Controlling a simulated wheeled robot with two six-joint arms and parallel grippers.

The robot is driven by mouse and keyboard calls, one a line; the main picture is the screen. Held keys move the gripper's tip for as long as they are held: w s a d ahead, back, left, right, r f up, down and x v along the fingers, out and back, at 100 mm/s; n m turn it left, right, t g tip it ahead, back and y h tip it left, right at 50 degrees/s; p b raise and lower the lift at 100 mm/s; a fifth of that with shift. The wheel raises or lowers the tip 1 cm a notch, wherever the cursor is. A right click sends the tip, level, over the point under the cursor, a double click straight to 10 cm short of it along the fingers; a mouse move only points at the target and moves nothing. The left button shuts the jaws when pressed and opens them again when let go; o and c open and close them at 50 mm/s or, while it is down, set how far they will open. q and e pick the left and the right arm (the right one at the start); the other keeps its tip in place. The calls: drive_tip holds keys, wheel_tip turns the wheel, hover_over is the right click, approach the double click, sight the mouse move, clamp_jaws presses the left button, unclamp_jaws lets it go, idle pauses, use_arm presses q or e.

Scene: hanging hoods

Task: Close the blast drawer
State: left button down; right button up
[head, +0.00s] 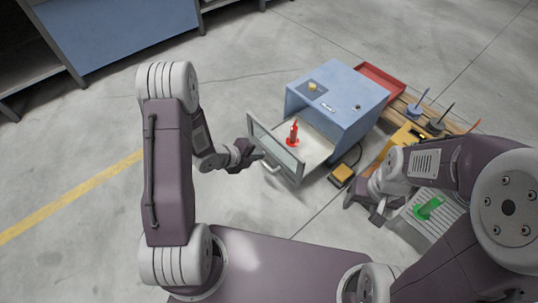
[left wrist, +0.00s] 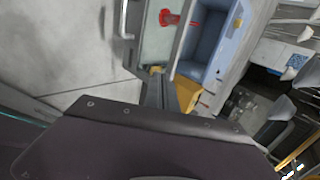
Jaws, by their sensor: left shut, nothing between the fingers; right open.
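The blast drawer (head: 316,149) stands pulled out of the blue cabinet (head: 335,95). Its framed window front (head: 277,147) faces my left arm and carries a pale bar handle (head: 270,168). A red object (head: 293,134) stands inside the drawer, and it also shows in the left wrist view (left wrist: 172,18). My left gripper (head: 260,156) is shut and empty, close to the outside of the drawer front by the handle; I cannot tell whether it touches. In the left wrist view the handle (left wrist: 128,18) is at the top. My right gripper (head: 376,214) is open, away from the drawer at the right.
A yellow box (head: 341,175) sits on the floor beside the cabinet. A red tray (head: 382,78) and a wooden surface with several small tools are behind and right. A green object (head: 428,208) lies on a grey ribbed box. The floor left of the drawer is clear.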

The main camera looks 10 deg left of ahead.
sight(285, 149)
use_arm(q)
drive_tip(key=b+x, duration=0.2)
drive_tip(key=x, duration=0.2)
drive_tip(key=w+r+b+x, duration=0.1)
drive_tip(key=b+x, duration=0.1)
drive_tip(key=x, duration=0.1)
drive_tip(key=d+r+b+x, duration=0.1)
drive_tip(key=b+x, duration=0.1)
drive_tip(key=x, duration=0.2)
drive_tip(key=shift+w+d+f, duration=0.2)
drive_tip(key=shift+w+f, duration=0.05)
drive_tip(key=shift+w, duration=0.15)
use_arm(e)
wheel_tip(285, 149, down, 7)
drive_tip(key=shift+r, duration=0.2)
use_arm(q)
drive_tip(key=shift+w+d, duration=0.1)
